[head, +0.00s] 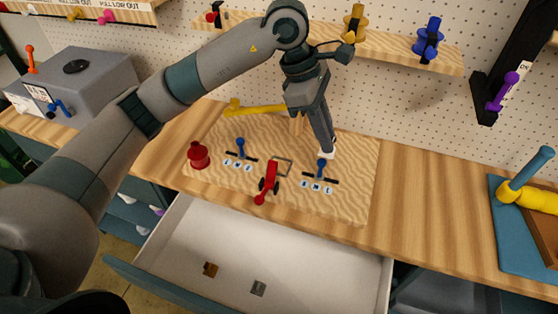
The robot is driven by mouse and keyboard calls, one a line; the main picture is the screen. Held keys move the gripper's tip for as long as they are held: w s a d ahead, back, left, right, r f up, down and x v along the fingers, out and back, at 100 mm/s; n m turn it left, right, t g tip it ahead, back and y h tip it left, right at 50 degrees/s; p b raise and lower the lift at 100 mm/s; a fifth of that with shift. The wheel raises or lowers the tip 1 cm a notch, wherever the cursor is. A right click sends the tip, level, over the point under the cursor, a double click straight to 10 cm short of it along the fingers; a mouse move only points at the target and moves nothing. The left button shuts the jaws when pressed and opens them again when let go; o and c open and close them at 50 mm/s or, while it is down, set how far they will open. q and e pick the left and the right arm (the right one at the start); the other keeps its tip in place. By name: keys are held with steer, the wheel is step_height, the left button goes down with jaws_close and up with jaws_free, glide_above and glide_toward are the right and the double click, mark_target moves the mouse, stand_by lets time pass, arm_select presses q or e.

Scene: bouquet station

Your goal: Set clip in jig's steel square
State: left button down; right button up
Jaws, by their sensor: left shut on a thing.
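My left gripper (327,148) points down over the right part of the wooden jig board (355,190). It is shut on a small pale thing (328,154), mostly hidden at its fingertips. I cannot tell if this is the clip. The thing is close above or behind the right blue-knobbed lever (321,164); contact is unclear. The steel square (283,166), a thin grey outline, is left of the gripper and looks empty. A red toggle clamp (268,180) stands in front of it, its handle toward the drawer. My right gripper is out of view.
The open drawer (180,235) below holds a brown block (210,269) and a grey block (258,288).

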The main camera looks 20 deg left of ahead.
arm_select(q)
steer(key=shift+w+a+f, duration=0.1)
steer(key=shift+a+f, duration=0.05)
steer(key=shift+a, duration=0.25)
steer(key=a+f+p, duration=0.1)
steer(key=a+f, duration=0.1)
steer(key=a, duration=0.1)
steer(key=w+a+f+p, duration=0.1)
steer(key=a+f+p, duration=0.1)
steer(key=a, duration=0.2)
steer(key=a+f+p, duration=0.2)
steer(key=a, duration=0.1)
steer(key=shift+w+a+f, duration=0.25)
steer(key=shift+f+p, duration=0.55)
step_height(320, 180, down, 2)
steer(key=shift+p, duration=0.6)
steer(key=shift+f, duration=0.5)
